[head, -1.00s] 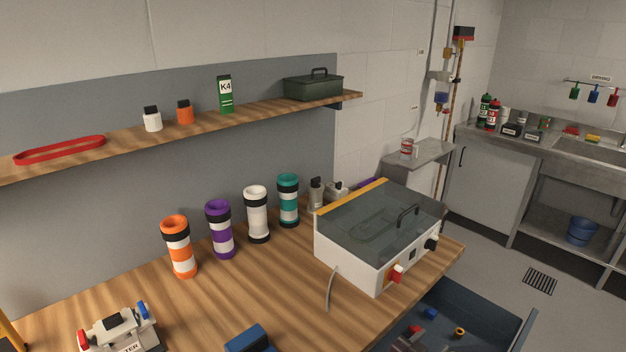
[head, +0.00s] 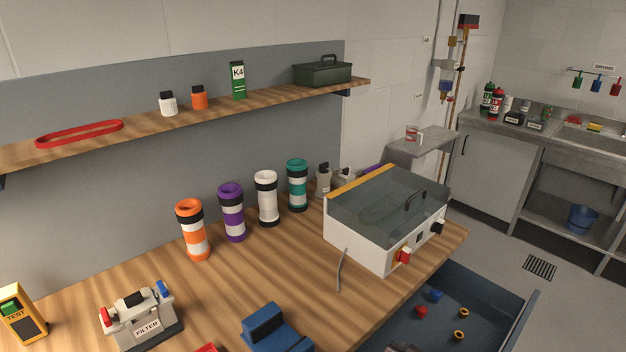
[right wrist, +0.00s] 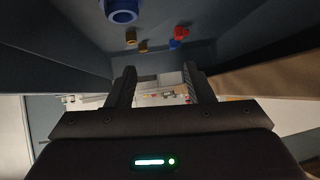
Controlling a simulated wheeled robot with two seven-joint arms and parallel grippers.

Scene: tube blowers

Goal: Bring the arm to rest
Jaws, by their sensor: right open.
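My right gripper (right wrist: 160,88) shows in the right wrist view with its two dark fingers apart and nothing between them. A blue-grey drawer or bin interior with small coloured parts fills the top of that view. Neither of my grippers shows in the head view, and my left gripper is not seen at all.
The wooden bench holds several striped tubes, including an orange one (head: 193,230), a lidded white box (head: 385,220), a filter unit (head: 140,315), a yellow tester (head: 21,314) and a blue block (head: 268,327). An open blue drawer (head: 500,284) holds small parts. A shelf (head: 220,110) runs above.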

